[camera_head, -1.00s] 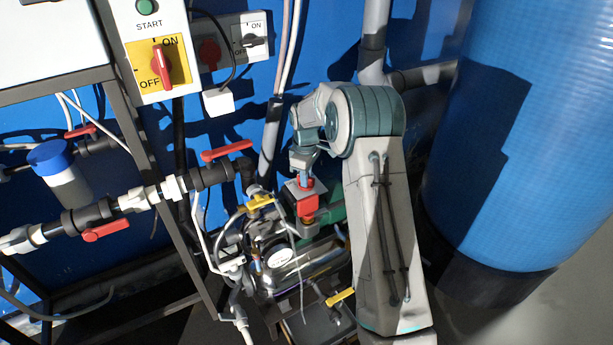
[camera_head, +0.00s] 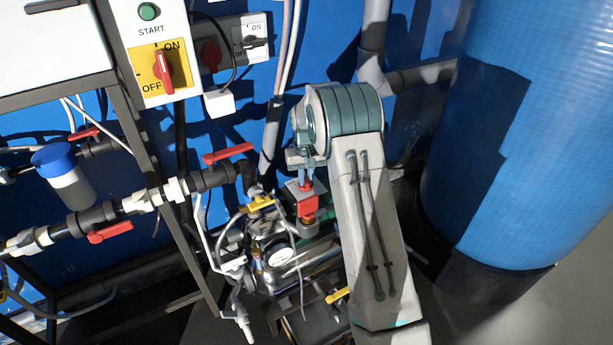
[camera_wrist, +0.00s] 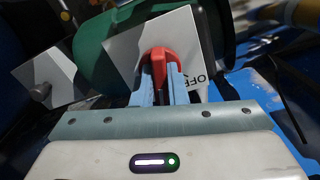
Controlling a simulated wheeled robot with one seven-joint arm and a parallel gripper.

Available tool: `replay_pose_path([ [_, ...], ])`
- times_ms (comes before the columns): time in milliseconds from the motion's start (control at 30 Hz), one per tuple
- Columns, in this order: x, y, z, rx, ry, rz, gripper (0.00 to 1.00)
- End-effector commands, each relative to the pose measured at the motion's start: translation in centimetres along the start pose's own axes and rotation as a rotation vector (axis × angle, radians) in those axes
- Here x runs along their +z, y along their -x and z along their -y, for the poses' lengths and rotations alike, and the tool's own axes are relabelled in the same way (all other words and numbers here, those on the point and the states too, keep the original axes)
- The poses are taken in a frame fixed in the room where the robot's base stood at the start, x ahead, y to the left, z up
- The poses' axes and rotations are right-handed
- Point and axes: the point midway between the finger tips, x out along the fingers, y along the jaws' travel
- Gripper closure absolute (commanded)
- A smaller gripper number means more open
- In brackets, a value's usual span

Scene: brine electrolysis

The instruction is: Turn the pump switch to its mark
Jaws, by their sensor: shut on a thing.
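The pump switch is a red knob (camera_wrist: 160,62) on a pale square plate (camera_wrist: 122,48) with "OFF" lettering to its right in the wrist view. My gripper (camera_wrist: 162,80) has its light blue fingers on both sides of the knob, shut on it. The fingers and my palm hide the plate's lower part; no other mark on it can be read. In the head view my gripper (camera_head: 304,178) points down at the red knob (camera_head: 305,190) on the pump box, partly hidden by the gripper. The knob's exact angle cannot be told there.
A green round pump body (camera_wrist: 93,42) lies behind the plate. Pipes with red-handled valves (camera_head: 228,153) and a yellow handle (camera_head: 261,202) crowd the left side. A panel with another red switch (camera_head: 163,72) is upper left. A large blue tank (camera_head: 540,130) stands right.

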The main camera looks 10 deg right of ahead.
Motion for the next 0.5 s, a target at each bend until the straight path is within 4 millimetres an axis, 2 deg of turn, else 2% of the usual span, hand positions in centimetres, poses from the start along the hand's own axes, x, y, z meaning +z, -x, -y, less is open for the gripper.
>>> replay_pose_path([
  [500, -0.17, 0.23, 0.0, 0.0, -0.399, -0.006, 1.0],
])
